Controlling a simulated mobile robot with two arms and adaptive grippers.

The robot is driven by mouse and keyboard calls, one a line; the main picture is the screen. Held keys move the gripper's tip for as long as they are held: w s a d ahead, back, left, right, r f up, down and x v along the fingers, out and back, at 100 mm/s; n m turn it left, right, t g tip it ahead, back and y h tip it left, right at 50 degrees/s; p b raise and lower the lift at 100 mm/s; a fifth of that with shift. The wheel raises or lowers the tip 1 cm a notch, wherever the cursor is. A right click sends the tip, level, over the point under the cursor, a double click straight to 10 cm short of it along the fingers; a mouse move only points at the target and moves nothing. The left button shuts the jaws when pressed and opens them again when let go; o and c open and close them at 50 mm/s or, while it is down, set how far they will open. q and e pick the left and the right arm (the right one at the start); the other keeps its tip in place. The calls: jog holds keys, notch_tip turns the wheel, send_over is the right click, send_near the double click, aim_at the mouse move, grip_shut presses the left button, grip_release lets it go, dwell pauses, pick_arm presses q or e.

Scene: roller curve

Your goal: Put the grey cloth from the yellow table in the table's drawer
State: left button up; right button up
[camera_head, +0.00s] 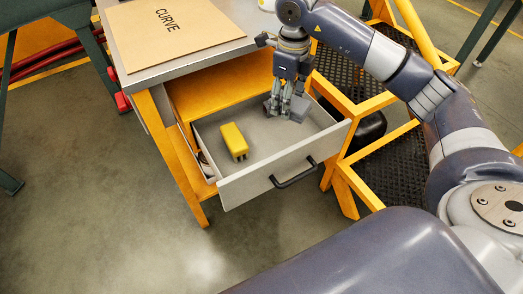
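The table's drawer (268,170) is pulled open under the yellow table (160,105). My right gripper (284,98) points down into the back right part of the drawer. A small grey shape that looks like the grey cloth (298,109) is at its fingertips, low in the drawer. The fingers partly cover it, and I cannot tell whether they grip it or only touch it. My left gripper is not in view.
A yellow block-like object (234,141) lies in the left part of the drawer. A brown board marked CURVE (175,40) lies on the tabletop. Yellow steps with black treads (345,78) stand close to the drawer's right side. Floor is clear at the front left.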

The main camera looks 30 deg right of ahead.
jog(key=f+m, duration=0.1)
jog(key=d+f+m+b, duration=0.1)
jog(key=w+d+f+m+b, duration=0.1)
jog(key=f+m, duration=0.1)
jog(key=shift+w, duration=0.1)
jog(key=m+b, duration=0.1)
jog(key=m, duration=0.1)
jog(key=b, duration=0.1)
send_over(288, 137)
notch_tip(288, 137, down, 7)
jog(key=shift+r, duration=0.1)
notch_tip(288, 137, down, 3)
jog(key=shift+b, duration=0.3)
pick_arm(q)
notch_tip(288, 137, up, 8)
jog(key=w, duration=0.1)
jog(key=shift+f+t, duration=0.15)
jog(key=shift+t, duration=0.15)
pick_arm(e)
jog(key=shift+f, duration=0.35)
jog(key=shift+f, duration=0.15)
jog(key=o, duration=1.1)
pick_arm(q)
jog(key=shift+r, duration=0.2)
